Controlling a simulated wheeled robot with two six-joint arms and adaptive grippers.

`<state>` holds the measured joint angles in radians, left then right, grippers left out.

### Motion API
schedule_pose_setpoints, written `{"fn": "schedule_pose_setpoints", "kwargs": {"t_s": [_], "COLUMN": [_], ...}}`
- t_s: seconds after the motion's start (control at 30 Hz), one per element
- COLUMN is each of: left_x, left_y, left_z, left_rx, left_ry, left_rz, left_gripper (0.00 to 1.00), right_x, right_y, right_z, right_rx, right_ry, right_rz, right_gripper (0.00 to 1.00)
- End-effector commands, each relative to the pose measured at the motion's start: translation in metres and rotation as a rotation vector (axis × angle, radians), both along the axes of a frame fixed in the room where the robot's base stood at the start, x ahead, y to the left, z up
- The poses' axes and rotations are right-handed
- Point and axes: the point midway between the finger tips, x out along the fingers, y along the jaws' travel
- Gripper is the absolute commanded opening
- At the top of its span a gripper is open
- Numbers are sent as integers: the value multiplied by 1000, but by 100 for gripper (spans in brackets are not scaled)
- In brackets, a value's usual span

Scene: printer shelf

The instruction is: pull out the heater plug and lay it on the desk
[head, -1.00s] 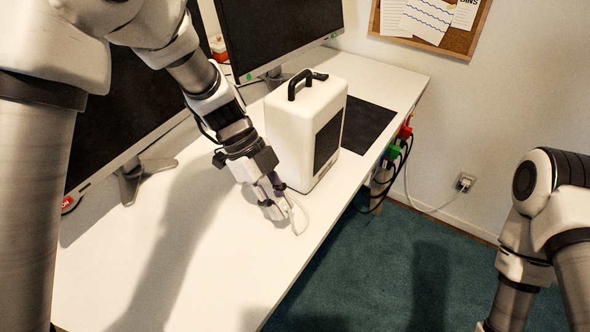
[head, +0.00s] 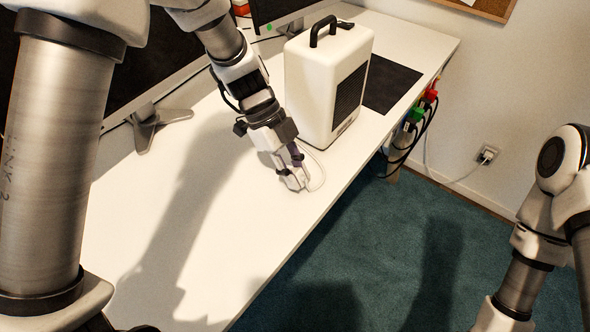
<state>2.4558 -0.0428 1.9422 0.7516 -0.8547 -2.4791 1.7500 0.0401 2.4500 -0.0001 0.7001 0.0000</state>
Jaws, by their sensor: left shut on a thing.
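The heater (head: 308,82) is a white box with a black handle and a dark grille, standing upright on the white desk (head: 225,205). My left gripper (head: 296,182) is low over the desk, in front of the heater and near the desk's right edge. It is shut on the heater plug (head: 295,154), of which only a small purplish part shows between the fingers. A white cord (head: 321,170) loops from the fingertips back toward the heater. I cannot tell whether the plug touches the desk. My right gripper is out of view; only its arm shows at the right.
Green (head: 416,115) and red plugs (head: 430,95) with black cords sit in a strip along the desk's right edge. A wall outlet (head: 488,154) holds a white plug. A monitor stand (head: 155,125) is at the left. The desk's front half is clear.

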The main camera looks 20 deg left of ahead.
Motion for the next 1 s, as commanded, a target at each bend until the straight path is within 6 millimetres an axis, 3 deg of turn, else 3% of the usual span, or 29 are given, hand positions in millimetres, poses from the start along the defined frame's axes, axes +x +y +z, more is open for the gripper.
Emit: {"fn": "schedule_pose_setpoints", "kwargs": {"t_s": [0.37,0.4,0.43,0.47,0.8,1.0], "left_x": [0,0,0,0,1,8], "left_y": [0,0,0,0,1,18], "left_z": [-8,-6,-6,-6,-3,26], "left_rx": [0,0,0,0,-2,-4], "left_ry": [0,0,0,0,-1,-6], "left_rz": [0,0,0,0,1,2], "left_gripper": [0,36,46,51,51,51], "right_x": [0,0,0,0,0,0], "right_y": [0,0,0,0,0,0], "right_z": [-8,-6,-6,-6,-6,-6], "right_rx": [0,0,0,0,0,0], "right_ry": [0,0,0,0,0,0], "right_rz": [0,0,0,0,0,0], "right_gripper": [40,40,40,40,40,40]}}
